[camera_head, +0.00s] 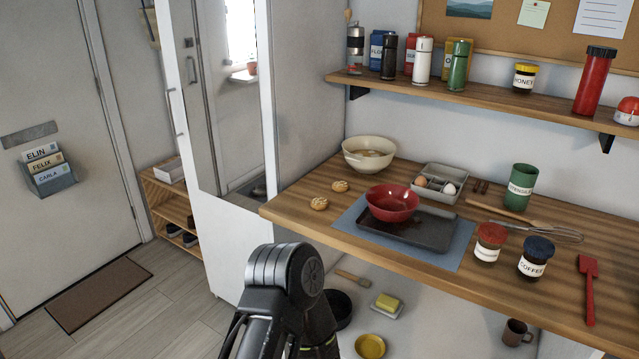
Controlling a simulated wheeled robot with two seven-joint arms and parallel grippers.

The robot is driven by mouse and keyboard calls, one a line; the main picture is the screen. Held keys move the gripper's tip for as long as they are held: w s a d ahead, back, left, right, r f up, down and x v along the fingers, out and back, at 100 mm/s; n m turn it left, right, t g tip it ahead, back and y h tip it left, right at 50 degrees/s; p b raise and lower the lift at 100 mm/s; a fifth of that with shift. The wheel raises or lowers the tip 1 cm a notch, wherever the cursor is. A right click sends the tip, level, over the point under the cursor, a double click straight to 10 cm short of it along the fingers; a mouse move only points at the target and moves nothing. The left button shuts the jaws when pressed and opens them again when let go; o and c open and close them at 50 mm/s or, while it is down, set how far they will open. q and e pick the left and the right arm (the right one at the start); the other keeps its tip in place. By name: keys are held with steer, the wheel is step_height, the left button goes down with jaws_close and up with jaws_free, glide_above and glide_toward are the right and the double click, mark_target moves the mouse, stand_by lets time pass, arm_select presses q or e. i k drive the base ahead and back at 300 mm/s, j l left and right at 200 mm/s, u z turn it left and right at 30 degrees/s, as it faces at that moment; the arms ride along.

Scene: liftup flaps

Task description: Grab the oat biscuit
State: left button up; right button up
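Two small round golden-brown biscuits lie on the left part of the wooden worktop. One biscuit (318,203) is near the front left edge; the other biscuit (340,186) is slightly behind it to the right. They lie apart, and I cannot tell from their looks which is the oat one. Neither is covered by anything. A dark arm link of mine rises at the bottom centre, in front of and below the worktop edge. Neither gripper's fingers show in this view.
The worktop (400,269) holds a cream bowl (368,153), a red bowl (391,203) on a dark tray (440,231), an egg container (425,196), jars and utensils. A shelf (440,90) hangs above. Below are a yellow bowl (370,346) and butter (388,302).

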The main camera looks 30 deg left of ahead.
mark_target(318, 204)
steer(key=z, duration=0.4)
steer(key=j+z, duration=0.2)
steer(key=j, duration=0.25)
steer(key=j+z, duration=0.2)
steer(key=j, duration=0.25)
steer(key=k+j+z, duration=0.2)
steer(key=j, duration=0.25)
steer(key=j+z, duration=0.2)
steer(key=j, duration=0.2)
steer(key=k+j, duration=0.1)
steer(key=j, duration=0.2)
steer(key=k+j, duration=0.1)
steer(key=j, duration=0.2)
steer(key=k+j, duration=0.1)
steer(key=j, duration=0.25)
